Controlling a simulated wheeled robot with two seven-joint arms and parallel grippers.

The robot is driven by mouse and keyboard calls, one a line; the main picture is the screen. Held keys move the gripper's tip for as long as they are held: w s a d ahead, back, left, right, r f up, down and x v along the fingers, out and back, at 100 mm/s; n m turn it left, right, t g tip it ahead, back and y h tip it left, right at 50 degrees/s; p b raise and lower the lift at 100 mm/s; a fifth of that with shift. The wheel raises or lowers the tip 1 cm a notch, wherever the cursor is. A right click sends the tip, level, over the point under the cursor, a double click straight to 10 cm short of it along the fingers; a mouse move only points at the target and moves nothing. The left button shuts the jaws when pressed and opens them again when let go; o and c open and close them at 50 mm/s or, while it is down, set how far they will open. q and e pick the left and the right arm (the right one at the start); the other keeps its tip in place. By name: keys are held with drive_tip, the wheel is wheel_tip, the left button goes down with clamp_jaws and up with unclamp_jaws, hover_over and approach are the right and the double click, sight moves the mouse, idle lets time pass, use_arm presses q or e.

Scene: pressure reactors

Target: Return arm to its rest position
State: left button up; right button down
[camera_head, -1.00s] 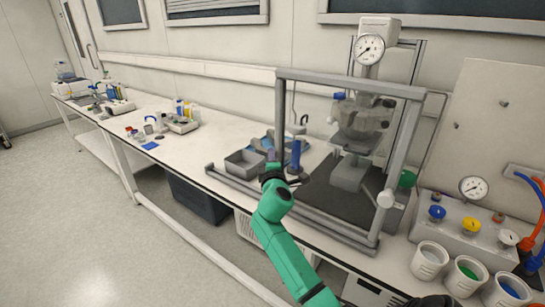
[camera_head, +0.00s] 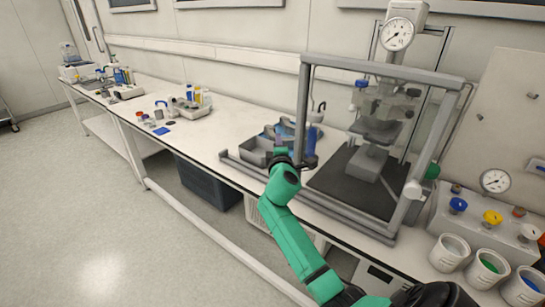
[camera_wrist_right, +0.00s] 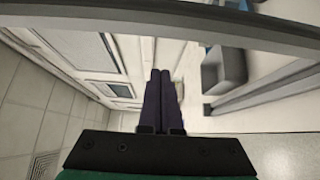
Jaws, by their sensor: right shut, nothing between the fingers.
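My right arm, green with black joints, comes in from the bottom right of the head view. Its gripper (camera_head: 280,146) is at the front of the bench, before the grey trays and left of the reactor. In the right wrist view the two dark fingers (camera_wrist_right: 159,100) lie together, shut with nothing between them. A grey bar (camera_wrist_right: 180,22) crosses the top of that view, beyond the fingertips. My left gripper is not in view.
A grey frame (camera_head: 304,95) surrounds the pressure reactor (camera_head: 378,130). Grey trays (camera_head: 256,152) stand beside it. A gauge panel (camera_head: 470,222) and several white cups (camera_head: 449,252) are at the right. The floor (camera_head: 110,215) in front of the bench is clear.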

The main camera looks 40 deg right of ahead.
drive_tip(key=s+d+b+v, duration=0.1)
drive_tip(key=v, duration=0.8)
drive_tip(key=s+a+f+m+g+y, duration=0.1)
drive_tip(key=s+a+f+g+y, duration=0.15)
drive_tip(key=f, duration=1.05)
drive_tip(key=s+a+f+g+y, duration=0.1)
drive_tip(key=a+f+g+y, duration=0.15)
drive_tip(key=f, duration=0.95)
drive_tip(key=s+a+f+m+g+y, duration=0.1)
drive_tip(key=a+f+y, duration=0.2)
drive_tip(key=f, duration=1)
drive_tip(key=s+a+f+m+g+y, duration=0.1)
drive_tip(key=s+a+f+m+g, duration=0.1)
drive_tip(key=s+f, duration=0.6)
drive_tip(key=s+a+f+m+g+y, duration=0.1)
drive_tip(key=s+f+g, duration=0.1)
drive_tip(key=s+f, duration=0.7)
drive_tip(key=s+f+m+g, duration=0.2)
drive_tip(key=s+f, duration=0.1)
drive_tip(key=s, duration=0.6)
drive_tip(key=s+a+f+m+g, duration=0.1)
drive_tip(key=s+f, duration=0.3)
drive_tip(key=s, duration=0.6)
drive_tip(key=shift+a+m+g, duration=0.15)
drive_tip(key=shift+m+g, duration=0.25)
drive_tip(key=shift+s+f, duration=0.1)
